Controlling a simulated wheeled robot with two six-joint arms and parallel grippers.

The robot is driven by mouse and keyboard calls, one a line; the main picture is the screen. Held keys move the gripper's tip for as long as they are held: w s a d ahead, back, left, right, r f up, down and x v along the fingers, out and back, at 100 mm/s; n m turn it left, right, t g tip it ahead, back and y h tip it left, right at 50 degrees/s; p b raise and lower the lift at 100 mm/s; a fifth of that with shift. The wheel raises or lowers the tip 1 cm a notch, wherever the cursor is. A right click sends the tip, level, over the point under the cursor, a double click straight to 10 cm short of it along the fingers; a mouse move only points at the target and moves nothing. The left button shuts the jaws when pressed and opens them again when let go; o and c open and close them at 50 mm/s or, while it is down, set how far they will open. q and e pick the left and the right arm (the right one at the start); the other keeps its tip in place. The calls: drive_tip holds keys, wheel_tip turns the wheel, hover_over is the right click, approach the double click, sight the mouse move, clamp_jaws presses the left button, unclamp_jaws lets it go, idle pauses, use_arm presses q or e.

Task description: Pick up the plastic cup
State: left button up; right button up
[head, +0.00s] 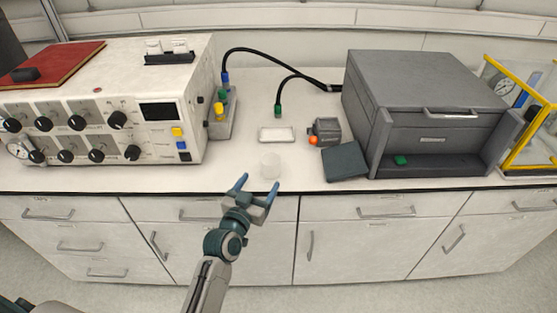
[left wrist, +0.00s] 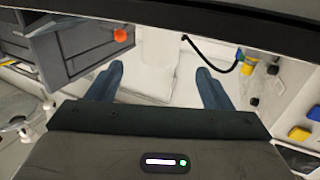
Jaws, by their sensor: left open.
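The plastic cup (head: 270,165) is small, clear and whitish. In the head view it stands on the white counter near the front edge. My left gripper (head: 257,184) is open, its two blue fingertips at the counter's front edge, just in front of the cup and a little to its left. The left wrist view shows both open fingers (left wrist: 158,82) with a faint pale shape of the cup (left wrist: 150,82) between them. It is hard to make out against the counter, and I cannot tell whether the fingers touch it. My right gripper is not in view.
A white dish (head: 277,135) lies behind the cup. A dark grey block (head: 345,161) and a small grey device (head: 326,130) with an orange knob are to the right. A white control unit (head: 110,100) fills the left, a grey box (head: 430,110) the right.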

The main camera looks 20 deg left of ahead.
sight(274, 157)
use_arm(q)
drive_tip(key=w, duration=0.2)
drive_tip(key=w+p, duration=0.1)
drive_tip(key=shift+w+d+r, duration=0.25)
drive_tip(key=shift+r, duration=0.15)
drive_tip(key=shift+w+d+f, duration=0.1)
drive_tip(key=shift+w, duration=1.05)
drive_tip(key=shift+w+p, duration=0.3)
drive_tip(key=shift+w, duration=0.1)
drive_tip(key=w, duration=0.2)
drive_tip(key=w+p, duration=0.1)
drive_tip(key=w, duration=0.1)
drive_tip(key=shift+d+f, duration=0.2)
drive_tip(key=shift+w+f, duration=0.1)
drive_tip(key=shift+w, duration=0.2)
drive_tip(key=shift+s, duration=0.1)
drive_tip(key=shift+c, duration=1.3)
drive_tip(key=c, duration=0.8)
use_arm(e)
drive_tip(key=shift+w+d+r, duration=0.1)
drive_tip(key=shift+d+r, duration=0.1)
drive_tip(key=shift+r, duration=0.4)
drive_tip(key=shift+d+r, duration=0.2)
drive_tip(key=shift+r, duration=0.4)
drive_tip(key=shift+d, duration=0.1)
